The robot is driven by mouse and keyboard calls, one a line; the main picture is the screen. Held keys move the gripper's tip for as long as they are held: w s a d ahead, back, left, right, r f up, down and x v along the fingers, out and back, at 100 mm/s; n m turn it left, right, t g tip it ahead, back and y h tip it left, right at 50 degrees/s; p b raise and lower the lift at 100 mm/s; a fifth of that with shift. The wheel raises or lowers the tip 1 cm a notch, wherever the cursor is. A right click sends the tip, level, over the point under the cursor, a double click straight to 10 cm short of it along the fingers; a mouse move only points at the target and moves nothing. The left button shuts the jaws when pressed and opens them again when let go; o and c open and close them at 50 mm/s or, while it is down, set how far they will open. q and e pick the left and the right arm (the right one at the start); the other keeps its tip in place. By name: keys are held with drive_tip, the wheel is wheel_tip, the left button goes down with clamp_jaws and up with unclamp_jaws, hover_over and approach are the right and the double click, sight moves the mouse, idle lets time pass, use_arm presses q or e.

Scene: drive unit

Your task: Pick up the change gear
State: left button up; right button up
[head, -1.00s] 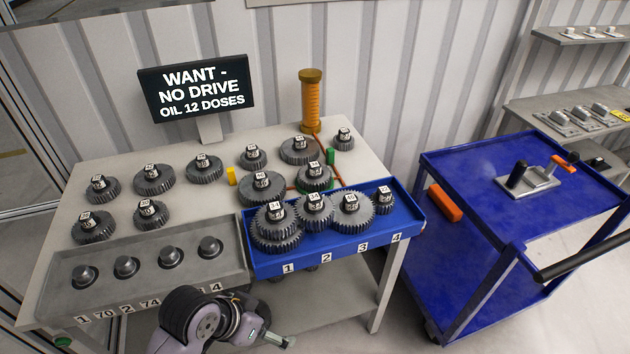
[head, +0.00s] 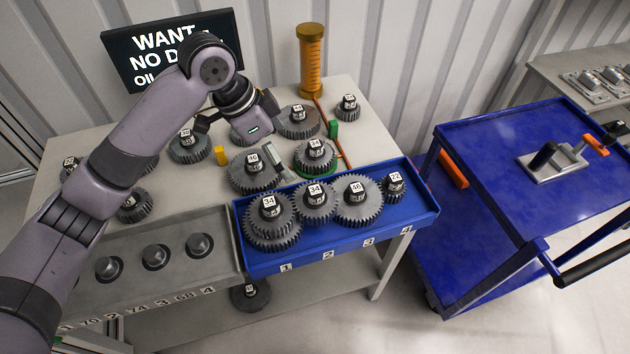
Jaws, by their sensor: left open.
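Several dark grey change gears with white number labels stand on the grey table, among them one gear (head: 250,176) at the table's middle, one (head: 316,157) on a green ring and one (head: 298,121) behind. More gears, such as one labelled 34 (head: 270,228) and one labelled 46 (head: 357,202), sit in the blue tray (head: 340,246). I cannot tell which one the task means. My left gripper (head: 240,146) is open and empty, its fingers spread above the middle gears, hiding a gear behind it. My right gripper is out of view.
A black sign (head: 128,62), partly covered by my left arm, and an orange cylinder (head: 311,62) stand at the back. A yellow piece (head: 221,155) lies near the gripper. A grey tray (head: 222,251) with round posts is at the front left. A blue cart (head: 480,140) stands right.

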sight(311, 190)
use_arm(q)
drive_tip(key=p+x, duration=0.1)
drive_tip(key=x, duration=0.6)
drive_tip(key=s+p+x, duration=0.1)
drive_tip(key=x, duration=0.2)
drive_tip(key=shift+s+d+f+p, duration=0.1)
drive_tip(key=shift+d+f+p, duration=0.05)
drive_tip(key=shift+d+p, duration=0.15)
drive_tip(key=shift+s+d+f+p, duration=0.25)
drive_tip(key=shift+d+f+p, duration=0.15)
drive_tip(key=shift+f, duration=0.2)
drive_tip(key=p+x, duration=0.1)
drive_tip(key=x, duration=0.2)
drive_tip(key=shift+d+f, duration=0.15)
drive_tip(key=shift+f, duration=0.2)
drive_tip(key=shift+d+f, duration=0.15)
drive_tip(key=shift+f, duration=0.2)
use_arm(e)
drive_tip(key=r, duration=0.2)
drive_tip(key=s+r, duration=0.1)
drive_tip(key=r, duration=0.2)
use_arm(q)
drive_tip(key=shift+w, duration=0.1)
drive_tip(key=c, duration=1.8)
drive_tip(key=shift+r, duration=0.15)
